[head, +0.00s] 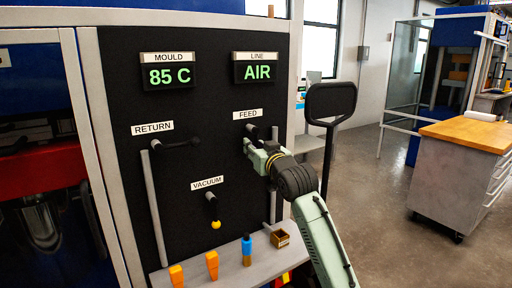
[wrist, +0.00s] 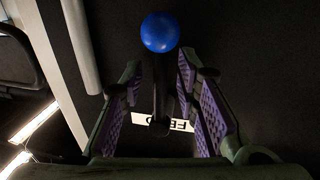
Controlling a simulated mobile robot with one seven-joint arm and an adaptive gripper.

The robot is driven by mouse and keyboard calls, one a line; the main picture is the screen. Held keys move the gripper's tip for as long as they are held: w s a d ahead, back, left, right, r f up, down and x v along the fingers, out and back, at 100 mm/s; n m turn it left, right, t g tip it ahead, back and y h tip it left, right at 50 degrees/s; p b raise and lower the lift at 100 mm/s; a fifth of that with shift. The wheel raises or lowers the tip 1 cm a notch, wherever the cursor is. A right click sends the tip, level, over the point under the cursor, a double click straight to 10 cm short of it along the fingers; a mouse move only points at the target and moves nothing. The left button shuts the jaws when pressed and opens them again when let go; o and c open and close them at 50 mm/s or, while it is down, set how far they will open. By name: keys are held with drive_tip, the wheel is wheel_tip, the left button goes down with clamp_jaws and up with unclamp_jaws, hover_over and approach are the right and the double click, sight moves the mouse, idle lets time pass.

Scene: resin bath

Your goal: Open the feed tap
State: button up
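The feed tap (head: 253,131) is on the black panel, under the white FEED label (head: 247,115). My gripper (head: 249,149) is at the tap and covers most of its handle in the head view. In the wrist view the tap's dark lever (wrist: 160,85) ends in a blue ball (wrist: 160,32). The open fingers of my gripper (wrist: 160,92), with purple pads, stand on either side of the lever. Gaps show beside it, so they do not appear closed on it. The FEED label shows upside down behind the fingers.
The return tap (head: 180,143) is left, its lever sideways. The vacuum tap (head: 213,207) is lower, its yellow-ended lever down. The displays read MOULD 85 C (head: 169,76) and LINE AIR (head: 257,72). A shelf (head: 195,272) below holds a blue bottle (head: 247,250) and other small items.

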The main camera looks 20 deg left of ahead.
clamp_jaws()
idle(0.7)
